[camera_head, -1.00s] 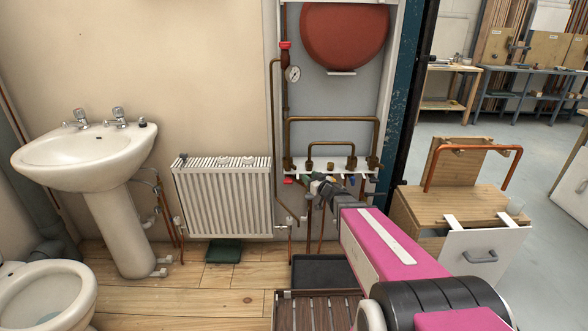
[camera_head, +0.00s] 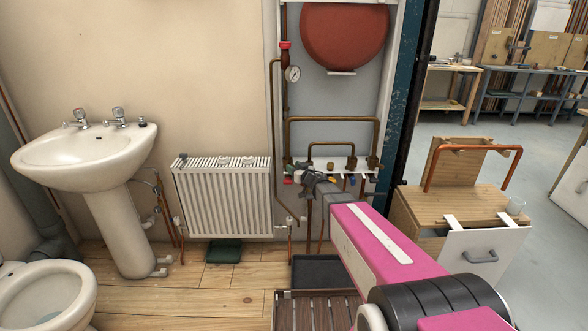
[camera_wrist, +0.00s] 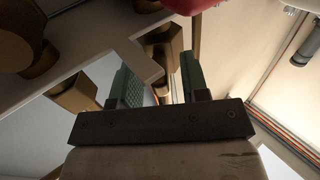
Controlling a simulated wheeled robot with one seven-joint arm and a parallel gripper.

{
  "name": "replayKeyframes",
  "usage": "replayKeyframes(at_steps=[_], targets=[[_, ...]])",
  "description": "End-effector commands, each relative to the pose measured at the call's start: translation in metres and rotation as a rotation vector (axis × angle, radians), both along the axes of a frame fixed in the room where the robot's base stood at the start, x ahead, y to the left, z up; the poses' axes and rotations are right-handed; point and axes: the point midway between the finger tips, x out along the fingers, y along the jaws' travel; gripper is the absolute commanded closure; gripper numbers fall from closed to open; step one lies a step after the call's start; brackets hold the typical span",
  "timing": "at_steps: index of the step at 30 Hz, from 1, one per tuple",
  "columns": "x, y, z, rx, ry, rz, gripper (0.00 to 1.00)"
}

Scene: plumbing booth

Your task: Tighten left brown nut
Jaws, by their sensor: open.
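In the head view a small brown nut (camera_head: 289,166) sits at the left foot of the outer bent brown pipe (camera_head: 289,140), on a white bracket. My gripper (camera_head: 305,178) is just in front of the left end of this bracket and partly covers it. In the wrist view my gripper (camera_wrist: 157,66) is open, with a green pad on each side. A brown fitting (camera_wrist: 160,45), which looks like the left nut, shows between and beyond the pads. I cannot tell whether either pad touches it.
A red handle (camera_wrist: 190,6) is close beyond the fingertips in the wrist view. Other brown fittings (camera_wrist: 78,92) are at its left. A white radiator (camera_head: 222,198) stands left of the pipes. A dark tray (camera_head: 318,271) lies on the floor below.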

Motion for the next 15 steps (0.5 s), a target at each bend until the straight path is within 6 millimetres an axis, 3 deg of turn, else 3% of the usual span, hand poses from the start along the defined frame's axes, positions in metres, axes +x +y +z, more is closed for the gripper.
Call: replayKeyframes(at_steps=[8,12,15], targets=[[0.0020,0.0017,0.0000,0.000,0.000,0.000,0.58],[0.0019,0.0015,-0.0001,0.000,0.000,0.000,1.00],[0.0019,0.0015,-0.0001,-0.001,0.001,0.000,1.00]])
